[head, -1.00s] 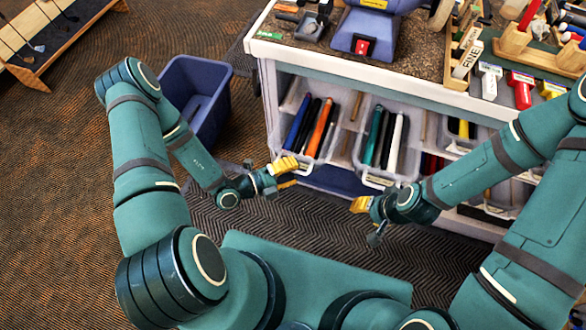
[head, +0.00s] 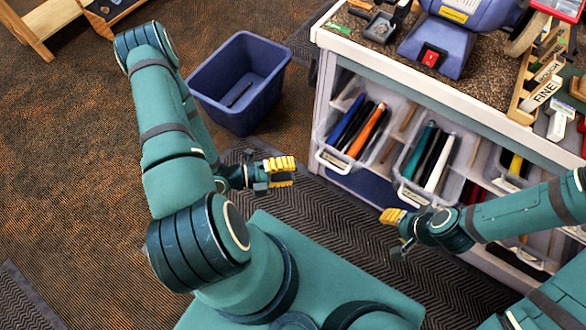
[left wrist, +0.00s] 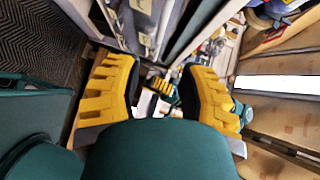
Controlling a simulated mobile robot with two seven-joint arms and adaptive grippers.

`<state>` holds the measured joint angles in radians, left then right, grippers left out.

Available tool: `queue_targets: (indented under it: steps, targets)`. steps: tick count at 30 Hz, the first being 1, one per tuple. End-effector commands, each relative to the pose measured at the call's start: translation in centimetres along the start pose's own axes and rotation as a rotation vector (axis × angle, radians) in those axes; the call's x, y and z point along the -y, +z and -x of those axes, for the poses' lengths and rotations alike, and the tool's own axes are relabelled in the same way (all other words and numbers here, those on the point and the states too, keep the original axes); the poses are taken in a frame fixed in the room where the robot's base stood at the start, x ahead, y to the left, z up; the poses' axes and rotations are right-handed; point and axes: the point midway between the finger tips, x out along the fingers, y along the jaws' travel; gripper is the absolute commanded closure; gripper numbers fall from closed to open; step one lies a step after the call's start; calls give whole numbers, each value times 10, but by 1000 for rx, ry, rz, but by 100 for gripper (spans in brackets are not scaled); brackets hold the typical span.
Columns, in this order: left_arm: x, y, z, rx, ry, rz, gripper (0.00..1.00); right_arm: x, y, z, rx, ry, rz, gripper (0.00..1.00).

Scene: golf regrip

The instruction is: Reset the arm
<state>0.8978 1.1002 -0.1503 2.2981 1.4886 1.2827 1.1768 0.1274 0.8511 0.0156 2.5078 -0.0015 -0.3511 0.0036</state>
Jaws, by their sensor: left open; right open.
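My left gripper (head: 281,172) has yellow fingers and is held above the dark mat, left of the workbench, with nothing in it. In the left wrist view its two yellow fingers (left wrist: 158,95) stand apart with a gap between them. My right gripper (head: 393,232) is in front of the workbench's lower bins. Its yellow finger and a dark finger stand apart, and no object shows between them.
The workbench (head: 440,95) has clear bins of coloured grips (head: 362,132) below its top. A blue waste bin (head: 240,85) holds a dark object. Carpet lies open at left.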

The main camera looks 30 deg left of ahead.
Motion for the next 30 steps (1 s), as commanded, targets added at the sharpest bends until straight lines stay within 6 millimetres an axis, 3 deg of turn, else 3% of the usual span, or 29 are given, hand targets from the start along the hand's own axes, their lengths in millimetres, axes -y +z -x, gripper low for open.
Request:
queue_targets:
  steps: [11,14,17,21,24,27,30]
  targets:
    - [0,-1,-1,-5,1,-3,60,0,0,0,0,0,0,53]
    - [1,-12,-7,-74,18,-56,60,0,0,0,0,0,0,53]
    - [3,-43,-18,-265,56,-209,60,0,0,0,0,0,0,53]
    - [-6,-102,-20,-690,96,-619,60,0,0,0,0,0,0,53]
    - [-20,-126,-9,-1002,77,-982,60,0,0,0,0,0,0,53]
    - [-33,-128,0,-1288,12,-1374,60,0,0,0,0,0,0,53]
    - [-42,-114,-2,-1539,-97,-1792,60,0,0,0,0,0,0,53]
